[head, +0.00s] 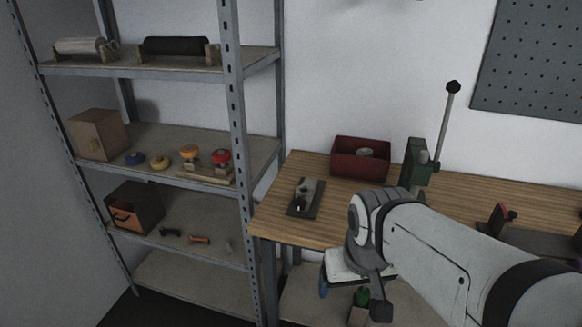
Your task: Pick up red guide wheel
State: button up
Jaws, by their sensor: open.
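The red guide wheel (221,155) sits at the right end of a wooden stand (208,176) on the middle shelf of the rack at left. An orange-yellow wheel (189,151) is beside it on the same stand. My gripper (378,301), the dark end below my bent arm, hangs low in front of the workbench at right. It is well apart from the wheel and looks empty. Its fingertips are hard to make out, partly hidden by my arm.
A blue wheel (135,158), a yellow wheel (159,162) and a cardboard box (97,134) share the shelf. The rack's front post (235,110) stands just right of the red wheel. The workbench (275,215) carries a dark red bin (345,164) and a green lever press (414,163).

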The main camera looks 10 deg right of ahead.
aim_at(221, 156)
jog(key=k, duration=0.5)
jog(key=u, duration=0.55)
jog(key=i, duration=1.65)
jog(key=z, duration=0.1)
